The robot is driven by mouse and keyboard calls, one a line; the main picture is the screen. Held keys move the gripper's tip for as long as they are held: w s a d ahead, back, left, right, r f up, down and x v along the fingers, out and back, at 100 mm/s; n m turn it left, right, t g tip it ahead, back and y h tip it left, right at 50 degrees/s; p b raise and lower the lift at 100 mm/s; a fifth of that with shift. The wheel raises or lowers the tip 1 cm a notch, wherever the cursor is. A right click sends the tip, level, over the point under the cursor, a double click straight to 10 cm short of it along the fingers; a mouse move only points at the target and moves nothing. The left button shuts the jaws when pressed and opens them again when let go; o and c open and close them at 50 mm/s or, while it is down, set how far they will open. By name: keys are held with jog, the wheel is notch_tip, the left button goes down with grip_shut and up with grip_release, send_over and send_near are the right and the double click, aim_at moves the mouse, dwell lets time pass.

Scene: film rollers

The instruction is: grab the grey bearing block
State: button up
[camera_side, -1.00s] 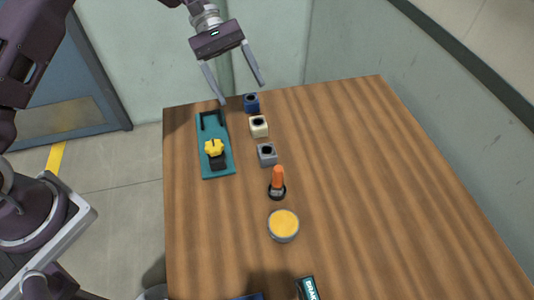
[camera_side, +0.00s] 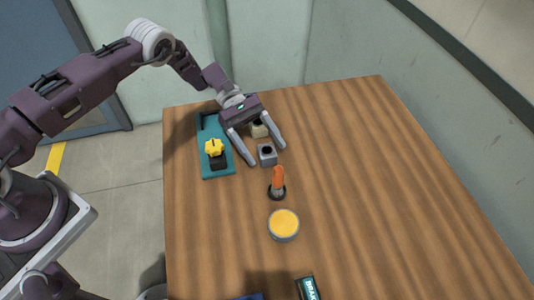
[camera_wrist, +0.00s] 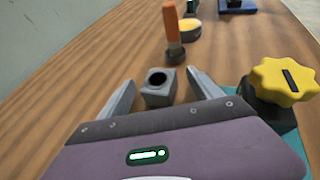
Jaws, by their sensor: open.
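The grey bearing block (camera_side: 267,155) is a small cube with a dark round hole in its top, resting on the wooden table. In the wrist view the block (camera_wrist: 159,88) shows between my two fingertips and slightly ahead. My gripper (camera_side: 268,156) is open and low over the table, with one finger on each side of the block. In the wrist view both fingers of my gripper (camera_wrist: 161,83) stand apart with a visible gap to the block. I cannot tell the exact height of the fingertips.
A cream block (camera_side: 259,130) sits behind, partly hidden by my gripper. A teal plate (camera_side: 217,168) with a yellow knob (camera_side: 214,147) lies at left. An orange-handled tool (camera_side: 278,178) stands just in front; a yellow-topped tin (camera_side: 283,225) is nearer. The table's right side is clear.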

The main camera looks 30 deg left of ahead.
grip_shut()
dwell(0.3)
